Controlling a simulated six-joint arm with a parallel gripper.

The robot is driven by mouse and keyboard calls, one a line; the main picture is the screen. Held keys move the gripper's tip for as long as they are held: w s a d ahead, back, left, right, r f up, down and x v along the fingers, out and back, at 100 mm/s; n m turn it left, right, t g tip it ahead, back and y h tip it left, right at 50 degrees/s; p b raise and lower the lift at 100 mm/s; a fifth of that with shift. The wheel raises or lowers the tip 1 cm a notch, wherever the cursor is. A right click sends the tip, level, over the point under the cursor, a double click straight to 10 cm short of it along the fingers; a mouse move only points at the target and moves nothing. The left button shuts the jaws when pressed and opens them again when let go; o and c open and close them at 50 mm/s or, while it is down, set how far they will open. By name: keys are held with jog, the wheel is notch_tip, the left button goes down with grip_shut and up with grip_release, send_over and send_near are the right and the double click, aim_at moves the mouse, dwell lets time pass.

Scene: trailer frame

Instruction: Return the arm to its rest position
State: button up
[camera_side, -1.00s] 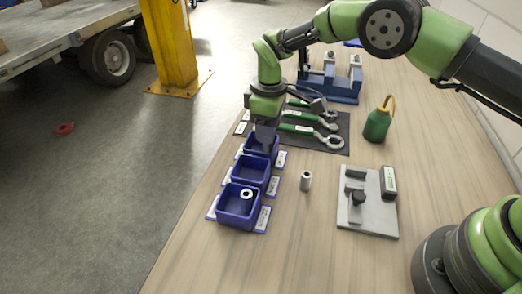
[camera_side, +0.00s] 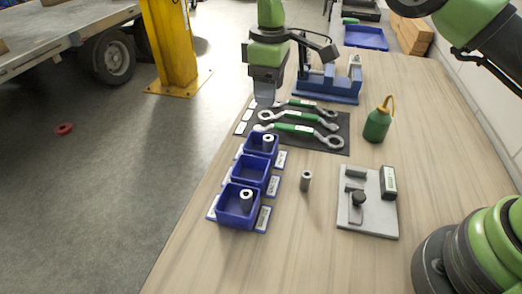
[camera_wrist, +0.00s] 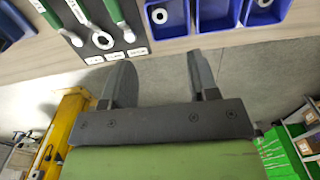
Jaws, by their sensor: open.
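My gripper (camera_side: 265,97) is raised above the far left edge of the table, behind the row of blue bins and beside the wrench mat. In the wrist view its two fingers (camera_wrist: 160,78) stand wide apart with nothing between them. The far blue bin (camera_side: 250,148) holds a metal sleeve (camera_side: 268,140). The middle blue bin (camera_side: 236,173) is empty. The near blue bin (camera_side: 228,216) holds another sleeve (camera_side: 246,195). In the wrist view the bins show along the top edge.
A loose sleeve (camera_side: 306,181) stands on the table right of the bins. A grey fixture plate (camera_side: 367,222), a green bottle (camera_side: 377,124), green-handled wrenches (camera_side: 298,129) on a dark mat and a blue vise (camera_side: 328,90) stand around. The table's front middle is clear.

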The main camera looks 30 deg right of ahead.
jog(key=shift+r, duration=0.25)
jog(key=s+d+r+m+t+y, duration=0.1)
jog(key=s+d+r+m+t, duration=0.15)
jog(key=s+r, duration=0.4)
jog(key=s+d+r+m+t+y, duration=0.1)
jog(key=s+d+r+m, duration=0.25)
jog(key=r, duration=0.65)
jog(key=s+d+m+t, duration=0.1)
jog(key=s+m+t, duration=0.1)
jog(key=s, duration=0.7)
jog(key=s+d+f+m+t, duration=0.1)
jog(key=s+m, duration=0.3)
jog(key=s, duration=0.5)
jog(key=shift+d+m+t, duration=0.35)
jog(key=shift+d+m, duration=0.05)
jog(key=shift+d, duration=0.3)
